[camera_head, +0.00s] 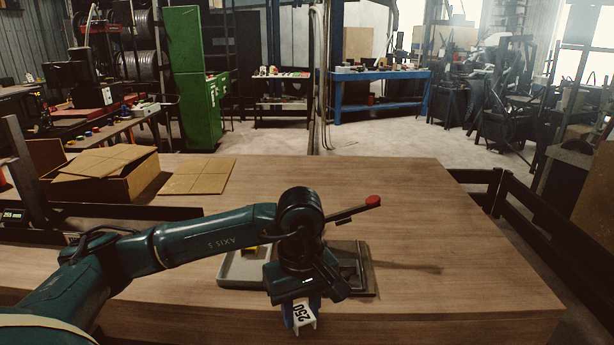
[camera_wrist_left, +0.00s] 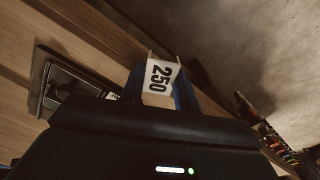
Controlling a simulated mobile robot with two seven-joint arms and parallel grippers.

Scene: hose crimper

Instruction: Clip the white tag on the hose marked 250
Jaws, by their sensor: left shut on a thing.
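My left gripper (camera_head: 301,312) is shut on a white tag (camera_head: 303,314) printed 250, in front of the tray near the table's front edge. In the left wrist view the tag (camera_wrist_left: 160,77) sits between the two blue fingers (camera_wrist_left: 159,85), its printed face showing and its outer end free. I cannot make out a hose marked 250 in either view. My right gripper is not in view.
A grey tray (camera_head: 231,270) and a dark flat fixture (camera_head: 366,277) lie behind my left gripper, partly hidden by it. A bar with a red end (camera_head: 373,200) sticks up there. A cardboard box (camera_head: 122,184) stands at the back left. The table's right side is clear.

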